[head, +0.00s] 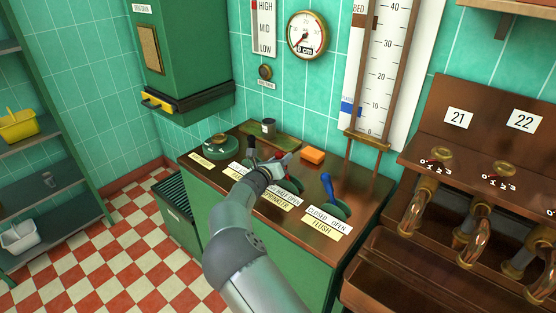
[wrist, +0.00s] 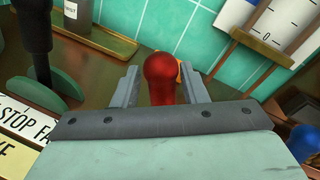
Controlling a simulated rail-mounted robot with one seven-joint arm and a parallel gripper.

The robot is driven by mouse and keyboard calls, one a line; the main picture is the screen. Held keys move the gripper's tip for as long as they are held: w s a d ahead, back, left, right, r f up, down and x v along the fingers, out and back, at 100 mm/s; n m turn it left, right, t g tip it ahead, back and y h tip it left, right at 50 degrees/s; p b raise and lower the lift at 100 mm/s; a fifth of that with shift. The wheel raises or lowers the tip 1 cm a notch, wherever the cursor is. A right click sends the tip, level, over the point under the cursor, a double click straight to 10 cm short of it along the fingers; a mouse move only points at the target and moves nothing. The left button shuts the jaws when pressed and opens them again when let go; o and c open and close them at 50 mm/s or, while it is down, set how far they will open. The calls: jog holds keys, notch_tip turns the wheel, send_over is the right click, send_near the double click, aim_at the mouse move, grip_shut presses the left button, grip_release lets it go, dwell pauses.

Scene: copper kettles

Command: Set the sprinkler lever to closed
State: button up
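The sprinkler lever has a round red knob (wrist: 159,72), seen in the wrist view between the two fingers of my gripper (wrist: 160,85). The fingers are apart, with a gap on each side of the knob. In the head view my gripper (head: 282,161) is over the counter, above the partly covered sprinkler label (head: 277,204).
The blue flush lever (head: 327,184) stands to the right and a black lever (wrist: 38,45) to the left. Copper taps (head: 420,205) are at far right.

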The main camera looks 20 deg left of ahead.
jog(key=shift+s, duration=0.1)
jog(key=s+a+b, duration=0.1)
jog(key=s, duration=0.4)
jog(key=s+r+b, duration=0.1)
jog(key=s, duration=0.5)
jog(key=s+a+b, duration=0.1)
jog(key=s, duration=0.5)
jog(key=shift+a+r, duration=0.3)
jog(key=shift+a, duration=0.05)
